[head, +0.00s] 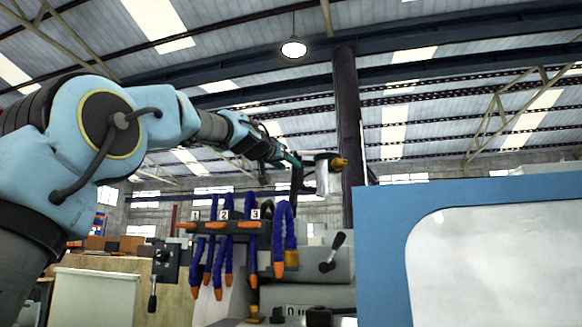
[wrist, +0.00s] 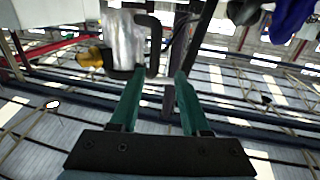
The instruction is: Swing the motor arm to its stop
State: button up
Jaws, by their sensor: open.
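The motor arm's silver cylinder (head: 328,174) stands upright right of my gripper in the head view, with a yellow knob (head: 341,163) on its right side. In the wrist view the silver cylinder (wrist: 127,42) is at the upper left, with the yellow knob (wrist: 90,57) left of it. A black bar (wrist: 153,48), apparently a handle, shows beside the cylinder and between the lines of my fingertips. My gripper (wrist: 160,74) has two green fingers, spread apart. In the head view my gripper (head: 290,159) is small and partly hidden, so contact with the bar cannot be told.
Blue hoses (head: 213,255) with orange tips hang below a block numbered 1 to 3. A black lever (head: 333,252) is on the machine right of them. A large blue panel (head: 380,240) fills the lower right. A dark column (head: 346,110) rises behind the cylinder.

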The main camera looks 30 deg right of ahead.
jog(key=shift+s+r+n, duration=0.1)
jog(key=shift+s+n, duration=0.45)
jog(key=shift+n, duration=0.25)
jog(key=shift+c, duration=1.4)
jog(key=s+n, duration=0.1)
jog(key=n, duration=0.2)
jog(key=s+n+p, duration=0.1)
jog(key=s+n, duration=0.1)
jog(key=n, duration=0.1)
jog(key=shift+s+a, duration=0.15)
jog(key=shift+s, duration=0.05)
grip_shut()
jog(key=n+p, duration=0.8)
jog(key=n, duration=0.3)
send_near(329, 170)
jog(key=shift+t, duration=0.3)
jog(key=w, duration=0.1)
jog(key=w+d, duration=0.2)
jog(key=w, duration=0.1)
jog(key=shift+s+d+p, duration=0.25)
jog(key=shift+d+p, duration=0.25)
jog(key=shift+d, duration=0.1)
jog(key=shift+d+p, duration=0.45)
jog(key=shift+d, duration=0.45)
